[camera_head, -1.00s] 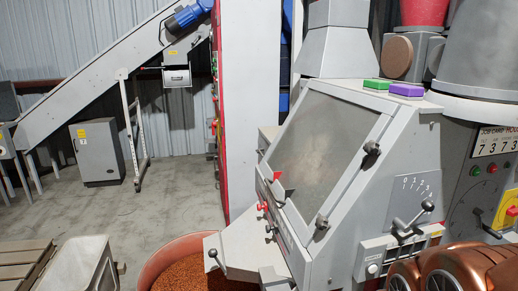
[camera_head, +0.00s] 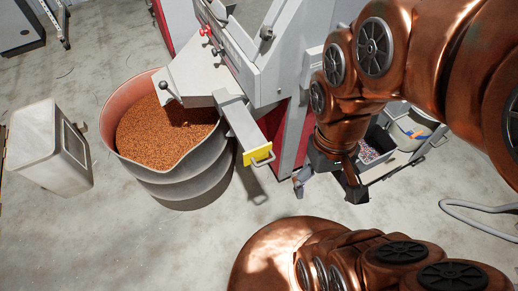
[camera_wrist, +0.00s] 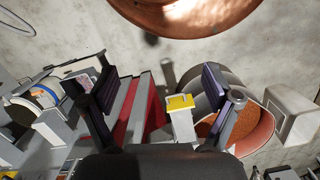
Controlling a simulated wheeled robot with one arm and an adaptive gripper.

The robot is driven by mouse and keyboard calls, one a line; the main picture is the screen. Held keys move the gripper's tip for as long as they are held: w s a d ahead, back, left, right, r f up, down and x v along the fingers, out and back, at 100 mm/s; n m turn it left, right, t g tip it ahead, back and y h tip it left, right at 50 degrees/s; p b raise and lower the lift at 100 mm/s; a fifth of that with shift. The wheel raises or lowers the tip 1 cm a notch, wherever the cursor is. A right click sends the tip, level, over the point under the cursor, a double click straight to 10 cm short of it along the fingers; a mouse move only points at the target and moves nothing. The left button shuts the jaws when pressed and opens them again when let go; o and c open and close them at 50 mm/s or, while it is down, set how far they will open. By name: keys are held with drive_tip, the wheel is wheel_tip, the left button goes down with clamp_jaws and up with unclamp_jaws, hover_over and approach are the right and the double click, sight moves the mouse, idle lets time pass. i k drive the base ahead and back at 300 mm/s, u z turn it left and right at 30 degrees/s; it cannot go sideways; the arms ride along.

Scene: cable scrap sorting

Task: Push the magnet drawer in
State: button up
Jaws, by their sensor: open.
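The magnet drawer (camera_head: 240,122) is a long grey box with a yellow front plate and a metal handle. It sticks out from the grey machine (camera_head: 262,60), past the rim of the drum of copper granules. In the wrist view its yellow front (camera_wrist: 180,102) shows between my two fingers, nearer the right one. My gripper (camera_head: 328,185) is open and empty, to the right of the drawer's handle and apart from it in the head view. The fingers also show spread wide in the wrist view (camera_wrist: 158,102).
A grey drum (camera_head: 190,182) of copper granules stands under the machine, left of the drawer. A pale bin (camera_head: 40,150) is at the far left. Grey bins (camera_head: 402,130) stand right of my gripper. A grey hose (camera_head: 480,215) lies on the right. The floor in front of the drawer is clear.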

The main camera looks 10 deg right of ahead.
sight(244, 131)
drive_tip(key=z, duration=1.95)
drive_tip(key=k, duration=1.05)
drive_tip(key=u, duration=1.95)
